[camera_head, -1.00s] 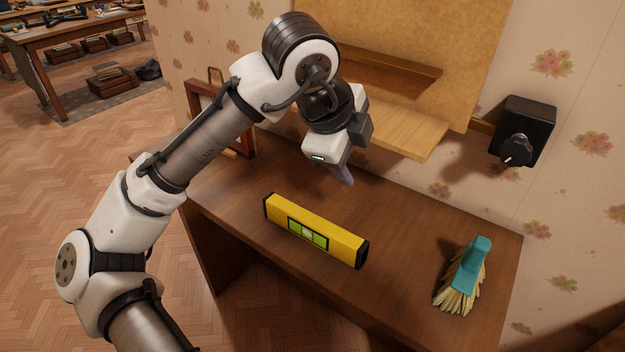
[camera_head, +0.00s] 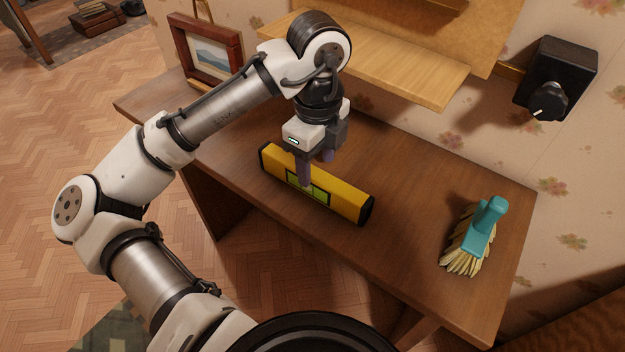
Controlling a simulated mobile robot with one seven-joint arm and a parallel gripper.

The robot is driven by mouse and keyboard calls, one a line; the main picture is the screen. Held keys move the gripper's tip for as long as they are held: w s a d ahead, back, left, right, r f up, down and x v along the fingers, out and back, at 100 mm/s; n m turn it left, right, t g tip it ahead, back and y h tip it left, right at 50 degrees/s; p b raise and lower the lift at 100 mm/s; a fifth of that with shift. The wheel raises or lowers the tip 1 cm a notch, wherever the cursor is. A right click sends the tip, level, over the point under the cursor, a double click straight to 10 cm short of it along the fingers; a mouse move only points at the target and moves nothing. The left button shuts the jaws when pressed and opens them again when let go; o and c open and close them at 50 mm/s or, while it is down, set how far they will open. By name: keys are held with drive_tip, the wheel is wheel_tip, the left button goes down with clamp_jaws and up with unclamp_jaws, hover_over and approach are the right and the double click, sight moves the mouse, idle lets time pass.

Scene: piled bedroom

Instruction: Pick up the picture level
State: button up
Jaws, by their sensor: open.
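The picture level is a yellow bar (camera_head: 345,201) with black end caps and a green window in its front face. It lies lengthwise on the brown wooden desk (camera_head: 415,180). My gripper (camera_head: 316,170) points down at the level, left of its middle. It is open, with one finger in front of the green window and the other partly hidden behind, toward the level's far side. The fingers appear to straddle the bar. Whether they touch it, I cannot tell.
A teal-handled brush (camera_head: 476,238) lies at the desk's right. A framed picture (camera_head: 208,52) stands at the back left. A light wooden shelf (camera_head: 400,72) juts out above the desk behind my gripper. A black box with a knob (camera_head: 553,78) is on the wall.

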sight(313, 171)
drive_tip(key=f, duration=0.5)
drive_tip(key=shift+w+a, duration=0.25)
drive_tip(key=shift+a, duration=0.1)
drive_tip(key=shift+c, duration=0.4)
clamp_jaws()
drive_tip(key=shift+r, duration=0.1)
